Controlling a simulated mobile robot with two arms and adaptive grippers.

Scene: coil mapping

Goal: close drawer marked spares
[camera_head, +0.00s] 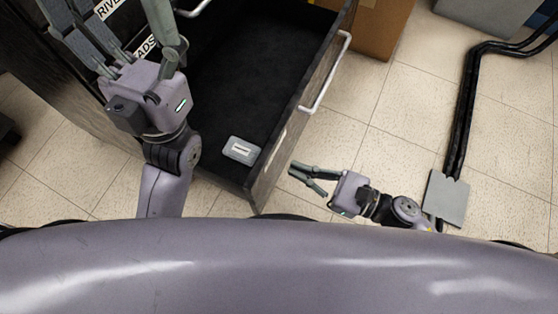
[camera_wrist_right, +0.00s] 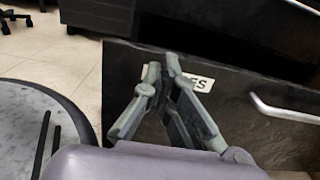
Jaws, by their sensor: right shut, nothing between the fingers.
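The dark drawer (camera_head: 300,100) stands pulled out in the head view, with a silver handle (camera_head: 327,75) on its front. In the right wrist view, the drawer front (camera_wrist_right: 120,75) bears a white label (camera_wrist_right: 200,82) ending in "ES"; my fingers cover the rest. My right gripper (camera_head: 292,171) is shut and empty, just outside the front's near end; its fingers also show in the right wrist view (camera_wrist_right: 164,66). I cannot tell whether they touch the front. My left gripper (camera_head: 108,22) is spread open over the cabinet's left part, with its tips near or past the top edge.
A small grey labelled box (camera_head: 241,149) lies inside the drawer. Other fronts with labels and a handle (camera_head: 193,8) are at the upper left. A cardboard box (camera_head: 375,25) stands beyond the drawer. Black cables (camera_head: 467,110) run along the right; tiled floor lies between.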

